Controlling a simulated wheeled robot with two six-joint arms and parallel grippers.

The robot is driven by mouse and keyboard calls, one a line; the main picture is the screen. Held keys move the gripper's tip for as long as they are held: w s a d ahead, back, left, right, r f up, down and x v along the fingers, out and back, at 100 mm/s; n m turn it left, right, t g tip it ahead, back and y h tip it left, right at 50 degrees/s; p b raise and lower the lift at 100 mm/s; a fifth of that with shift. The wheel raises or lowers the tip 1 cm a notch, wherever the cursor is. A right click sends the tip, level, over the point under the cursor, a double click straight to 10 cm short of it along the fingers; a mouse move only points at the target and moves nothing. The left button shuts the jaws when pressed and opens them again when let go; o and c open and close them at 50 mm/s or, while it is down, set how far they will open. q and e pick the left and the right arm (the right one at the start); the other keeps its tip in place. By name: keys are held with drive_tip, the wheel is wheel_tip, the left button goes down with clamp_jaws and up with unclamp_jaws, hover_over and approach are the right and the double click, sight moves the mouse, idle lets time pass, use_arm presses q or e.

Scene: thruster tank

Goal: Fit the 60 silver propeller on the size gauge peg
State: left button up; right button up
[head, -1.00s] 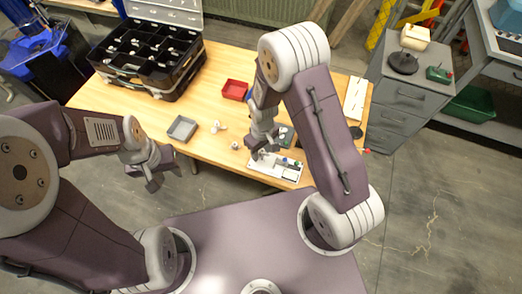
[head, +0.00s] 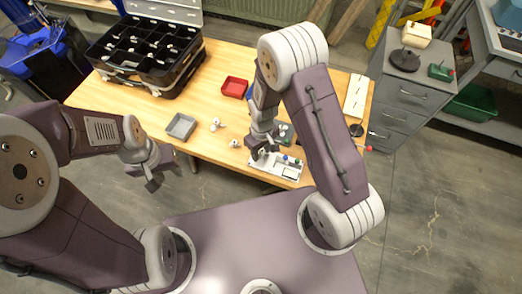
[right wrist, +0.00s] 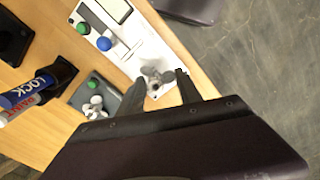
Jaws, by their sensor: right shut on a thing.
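A silver propeller (right wrist: 154,77) shows at the fingertips of my right gripper (right wrist: 174,86) in the right wrist view. My right gripper is shut on it, over one end of a white gauge board (right wrist: 142,45). The board also lies at the table's front edge in the head view (head: 287,171). The propeller's hub and any peg under it are hidden, so I cannot tell whether it sits on a peg. My left gripper (head: 160,178) hangs off the table's front edge, away from the board; its finger gap is unclear.
A dark pad (right wrist: 100,97) with a green button and a pale propeller lies beside the board. Small pale propellers (head: 215,125) stand near a grey tray (head: 181,127) and a red tray (head: 234,87). A black compartment case (head: 147,55) stands at the back left.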

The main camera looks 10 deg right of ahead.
drive_tip(key=shift+f, duration=0.5)
drive_tip(key=shift+f+b, duration=0.4)
drive_tip(key=shift+b, duration=0.15)
drive_tip(key=shift+f, duration=0.25)
drive_tip(key=shift+f+b, duration=0.3)
drive_tip(key=shift+b, duration=0.1)
drive_tip(key=o, duration=1.4)
